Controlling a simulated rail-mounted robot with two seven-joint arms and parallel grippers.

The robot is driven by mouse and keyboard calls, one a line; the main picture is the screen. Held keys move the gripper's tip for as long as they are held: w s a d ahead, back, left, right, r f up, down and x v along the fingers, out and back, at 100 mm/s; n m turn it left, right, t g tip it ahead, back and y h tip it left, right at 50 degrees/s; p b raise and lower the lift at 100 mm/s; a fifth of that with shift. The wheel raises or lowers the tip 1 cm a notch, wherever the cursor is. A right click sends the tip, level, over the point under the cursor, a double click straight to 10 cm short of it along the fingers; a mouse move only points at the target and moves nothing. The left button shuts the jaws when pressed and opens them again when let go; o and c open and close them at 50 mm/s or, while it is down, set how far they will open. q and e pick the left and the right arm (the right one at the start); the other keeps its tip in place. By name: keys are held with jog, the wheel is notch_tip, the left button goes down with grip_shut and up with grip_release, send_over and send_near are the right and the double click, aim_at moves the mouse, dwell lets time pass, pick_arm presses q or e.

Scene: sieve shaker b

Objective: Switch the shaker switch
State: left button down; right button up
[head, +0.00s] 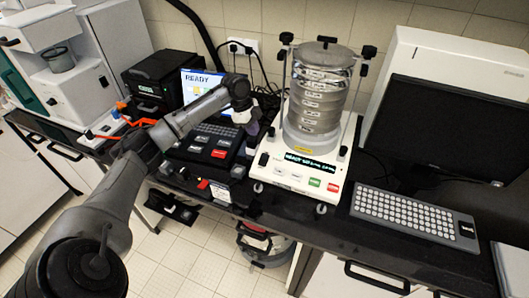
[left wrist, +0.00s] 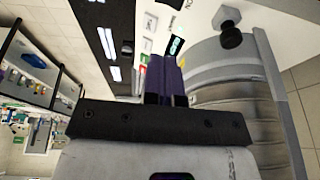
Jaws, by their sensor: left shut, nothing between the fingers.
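The sieve shaker has a white base (head: 290,176) with a lit display (head: 310,163), a green button (head: 315,183) and a red button (head: 333,187) on its front. A round stack of metal sieves (head: 318,95) stands clamped on it. A small black part, perhaps the switch (head: 263,159), sits at the base's left front. My left gripper (head: 253,128) is shut and empty, fingers down, beside the base's left side. In the left wrist view its purple fingers (left wrist: 164,76) are together, with the sieve stack (left wrist: 235,85) to the right. Contact cannot be told. My right gripper is not in view.
A black device with a keypad (head: 205,148) and a screen reading READY (head: 203,82) stands left of the shaker. A keyboard (head: 410,215) and dark monitor (head: 450,135) are on the right. Cables run to a wall socket (head: 243,46) behind. The bench's front edge is close.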

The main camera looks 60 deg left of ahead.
pick_arm(q)
jog(key=shift+s+r+b, duration=0.1)
jog(key=shift+r+b, duration=0.05)
jog(key=shift+b, duration=0.15)
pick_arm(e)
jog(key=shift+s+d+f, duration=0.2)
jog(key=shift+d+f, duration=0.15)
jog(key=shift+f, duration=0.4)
pick_arm(q)
send_near(264, 162)
jog(key=x, duration=0.5)
jog(key=shift+d, duration=0.25)
jog(key=shift+f, duration=0.9)
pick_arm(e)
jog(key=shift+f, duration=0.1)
